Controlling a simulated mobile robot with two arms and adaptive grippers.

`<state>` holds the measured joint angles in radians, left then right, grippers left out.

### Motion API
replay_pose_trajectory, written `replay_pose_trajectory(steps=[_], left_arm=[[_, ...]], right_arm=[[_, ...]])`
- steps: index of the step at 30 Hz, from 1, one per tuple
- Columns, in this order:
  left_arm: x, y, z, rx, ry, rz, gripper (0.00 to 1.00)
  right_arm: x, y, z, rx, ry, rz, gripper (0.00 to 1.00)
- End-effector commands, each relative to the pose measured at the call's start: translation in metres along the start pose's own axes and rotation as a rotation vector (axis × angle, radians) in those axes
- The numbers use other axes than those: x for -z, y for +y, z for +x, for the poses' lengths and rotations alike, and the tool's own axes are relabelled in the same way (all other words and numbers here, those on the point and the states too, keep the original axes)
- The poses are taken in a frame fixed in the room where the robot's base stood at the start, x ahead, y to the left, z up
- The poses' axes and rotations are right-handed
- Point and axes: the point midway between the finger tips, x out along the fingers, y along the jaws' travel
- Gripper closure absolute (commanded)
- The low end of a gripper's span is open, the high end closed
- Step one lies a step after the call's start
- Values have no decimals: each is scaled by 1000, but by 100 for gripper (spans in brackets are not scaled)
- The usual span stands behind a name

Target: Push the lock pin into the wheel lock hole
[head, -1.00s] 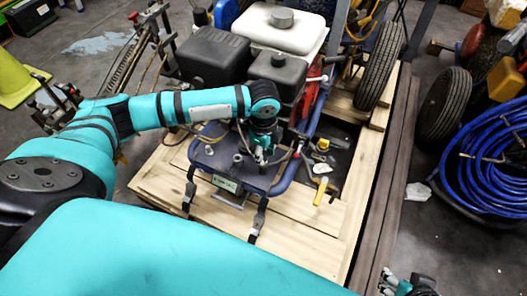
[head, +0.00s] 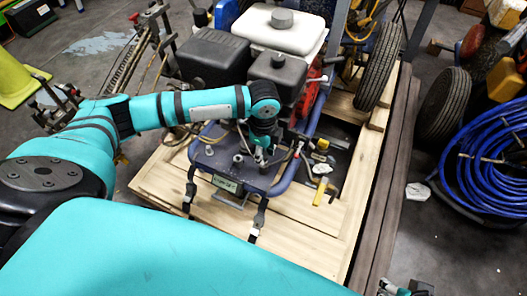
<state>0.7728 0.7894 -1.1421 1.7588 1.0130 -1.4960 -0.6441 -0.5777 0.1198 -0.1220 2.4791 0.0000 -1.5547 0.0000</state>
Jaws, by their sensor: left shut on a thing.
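The line striper (head: 240,179) stands on a wooden pallet, its blue front frame and plate facing me. My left gripper (head: 262,156) points down over the right part of this front plate. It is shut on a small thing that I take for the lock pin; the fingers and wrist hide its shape. The wheel lock hole cannot be made out at this size. My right gripper (head: 400,289) shows only in part at the bottom edge, right of the pallet and far from the striper's front; its fingers cannot be judged.
A yellow-handled tool (head: 324,191) and other small items lie right of the front frame. The wooden pallet (head: 300,232) has bare boards in front. Two straps (head: 259,220) hang from the frame. A coiled blue hose (head: 490,170) and a tyre (head: 445,103) stand at right.

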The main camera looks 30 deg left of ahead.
Motion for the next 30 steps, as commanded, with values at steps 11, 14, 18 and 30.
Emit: replay_pose_trajectory(steps=[11,14,18,30], left_arm=[[0,0,-1,0,0,0,100],[0,0,-2,0,0,0,100],[0,0,-8,0,0,0,100],[0,0,-19,-1,0,0,100]], right_arm=[[-6,1,-2,-1,-27,1,62],[-6,1,-1,-1,-29,1,62],[-4,0,4,0,-34,0,62],[-3,0,25,3,-47,-1,62]])
